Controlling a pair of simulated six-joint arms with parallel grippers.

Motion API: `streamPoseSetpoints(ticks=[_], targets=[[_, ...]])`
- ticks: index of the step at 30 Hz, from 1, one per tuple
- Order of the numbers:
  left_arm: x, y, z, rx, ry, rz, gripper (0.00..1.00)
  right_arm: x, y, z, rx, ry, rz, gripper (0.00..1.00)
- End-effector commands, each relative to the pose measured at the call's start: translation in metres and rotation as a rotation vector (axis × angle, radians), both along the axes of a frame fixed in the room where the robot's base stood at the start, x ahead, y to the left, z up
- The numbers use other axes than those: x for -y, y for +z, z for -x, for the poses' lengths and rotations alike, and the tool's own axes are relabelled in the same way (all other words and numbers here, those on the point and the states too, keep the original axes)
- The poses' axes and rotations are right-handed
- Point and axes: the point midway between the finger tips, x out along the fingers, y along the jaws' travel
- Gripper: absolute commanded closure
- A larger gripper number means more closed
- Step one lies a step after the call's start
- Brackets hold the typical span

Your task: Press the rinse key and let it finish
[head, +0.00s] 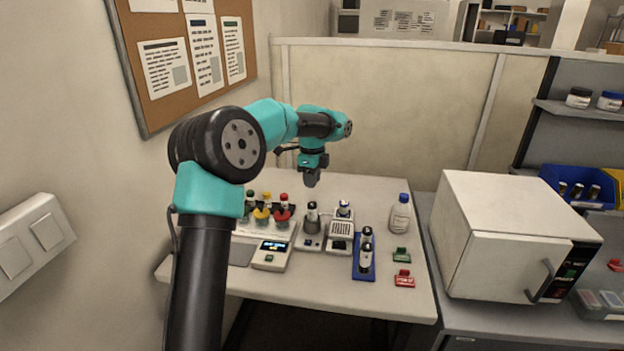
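My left gripper (311,181) hangs pointing down over the back part of the white table, above the small bench devices. Its fingers are small and dark, and I cannot tell whether they are apart. It appears to hold nothing. A white device with a lit display (275,246) sits at the table's front left. A grey-white unit with a grille (341,229) and a small base carrying a grey vessel (312,223) stand to its right. No key labelled rinse can be read at this size. My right gripper is not in view.
A rack with colour-capped vials (265,211) stands at left. A blue tray (364,272) holds dark-capped vials. A blue-capped bottle (400,215), a green block (401,255) and a red block (404,279) are at right.

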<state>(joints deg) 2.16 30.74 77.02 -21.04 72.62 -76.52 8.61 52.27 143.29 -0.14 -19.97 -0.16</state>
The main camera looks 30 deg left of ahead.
Motion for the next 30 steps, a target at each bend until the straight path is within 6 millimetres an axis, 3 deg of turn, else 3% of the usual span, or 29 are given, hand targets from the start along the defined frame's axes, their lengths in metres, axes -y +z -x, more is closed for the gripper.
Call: streamPoseSetpoints(ticks=[7,30], targets=[[0.0000,0.0000,0.0000,0.000,0.000,0.000,1.00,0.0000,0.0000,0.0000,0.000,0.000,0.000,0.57],[0.0000,0.0000,0.0000,0.000,0.000,0.000,1.00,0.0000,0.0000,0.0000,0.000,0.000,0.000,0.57]])
